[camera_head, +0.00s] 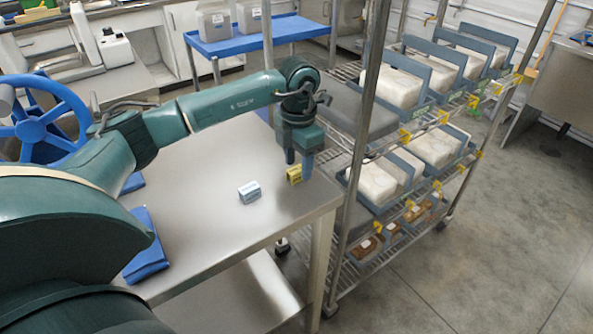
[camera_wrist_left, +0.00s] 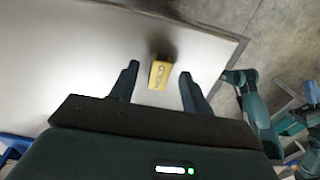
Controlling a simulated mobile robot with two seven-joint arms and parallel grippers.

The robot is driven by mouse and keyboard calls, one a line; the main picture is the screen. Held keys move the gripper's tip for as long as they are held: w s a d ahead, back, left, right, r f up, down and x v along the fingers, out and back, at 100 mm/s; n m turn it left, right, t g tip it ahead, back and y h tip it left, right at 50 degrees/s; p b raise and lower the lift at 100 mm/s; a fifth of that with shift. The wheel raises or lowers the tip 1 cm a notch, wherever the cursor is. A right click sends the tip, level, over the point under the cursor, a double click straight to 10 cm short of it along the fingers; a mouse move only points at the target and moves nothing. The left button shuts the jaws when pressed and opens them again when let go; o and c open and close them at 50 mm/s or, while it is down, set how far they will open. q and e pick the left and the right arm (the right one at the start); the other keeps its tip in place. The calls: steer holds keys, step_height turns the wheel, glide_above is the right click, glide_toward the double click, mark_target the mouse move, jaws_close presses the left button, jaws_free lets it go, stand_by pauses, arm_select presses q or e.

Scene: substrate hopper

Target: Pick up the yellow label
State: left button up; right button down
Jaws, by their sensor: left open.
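The yellow label (camera_head: 294,174) is a small block with dark lettering on the steel table, near its right edge. In the left wrist view the yellow label (camera_wrist_left: 159,74) lies between and just beyond the fingertips. My left gripper (camera_head: 298,166) points down over it with its fingers apart and nothing held; in the wrist view my left gripper (camera_wrist_left: 157,76) is open around the label's near end. I cannot tell whether a finger touches it. My right gripper is not seen in the head view.
A blue-grey label block (camera_head: 249,192) lies on the table (camera_head: 210,235) left of the yellow one. A wire rack (camera_head: 362,130) with bags in trays stands close to the table's right edge. A folded blue cloth (camera_head: 146,248) lies at the left. The table's middle is clear.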

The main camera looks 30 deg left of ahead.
arm_select(q)
steer(key=shift+f, duration=0.8)
steer(key=shift+c, duration=0.4)
jaws_close()
